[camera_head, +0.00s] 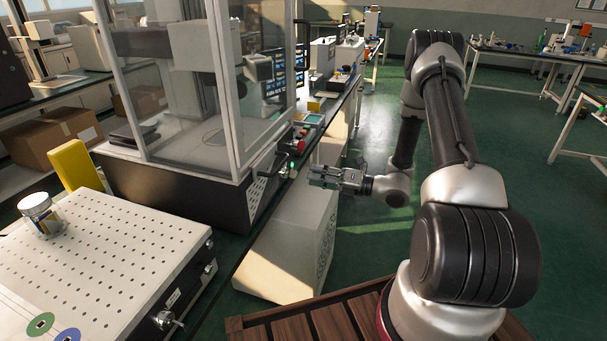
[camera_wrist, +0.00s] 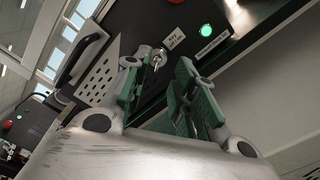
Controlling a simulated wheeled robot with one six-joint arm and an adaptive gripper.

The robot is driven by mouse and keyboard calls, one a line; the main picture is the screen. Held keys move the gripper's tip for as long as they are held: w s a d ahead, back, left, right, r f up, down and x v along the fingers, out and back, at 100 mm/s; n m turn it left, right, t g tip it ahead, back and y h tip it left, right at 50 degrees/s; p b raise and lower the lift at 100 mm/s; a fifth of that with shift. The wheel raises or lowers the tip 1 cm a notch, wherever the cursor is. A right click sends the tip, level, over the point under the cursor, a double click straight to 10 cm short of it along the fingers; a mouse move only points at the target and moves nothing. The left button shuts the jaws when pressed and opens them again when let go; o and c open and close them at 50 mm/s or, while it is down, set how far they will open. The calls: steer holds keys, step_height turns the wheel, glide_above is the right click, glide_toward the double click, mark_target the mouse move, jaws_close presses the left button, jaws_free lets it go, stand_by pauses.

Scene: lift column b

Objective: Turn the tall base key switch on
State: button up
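The key switch (camera_wrist: 158,57) is a small silver lock with a key in it, on the black panel in the wrist view, beside a white label. The panel belongs to the tall glass enclosure's black base (camera_head: 205,195). My gripper (camera_head: 314,176) is in front of that panel in the head view. In the wrist view my gripper (camera_wrist: 160,75) is open, its green-padded fingers apart and nothing between them. The key shows just past the left fingertip, apparently not gripped. Its exact turn is too small to tell.
A green light (camera_wrist: 205,30) is lit above a second label, with a red button (camera_wrist: 176,1) nearby. A black handle (camera_wrist: 85,55) and vented plate (camera_wrist: 100,75) are left of the key. Another key switch (camera_head: 166,320) is on the perforated table (camera_head: 110,250). A pale cabinet (camera_head: 290,245) stands below my gripper.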

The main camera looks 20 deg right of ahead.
steer(key=v, duration=0.5)
steer(key=shift+s+d, duration=0.25)
steer(key=shift+d, duration=0.05)
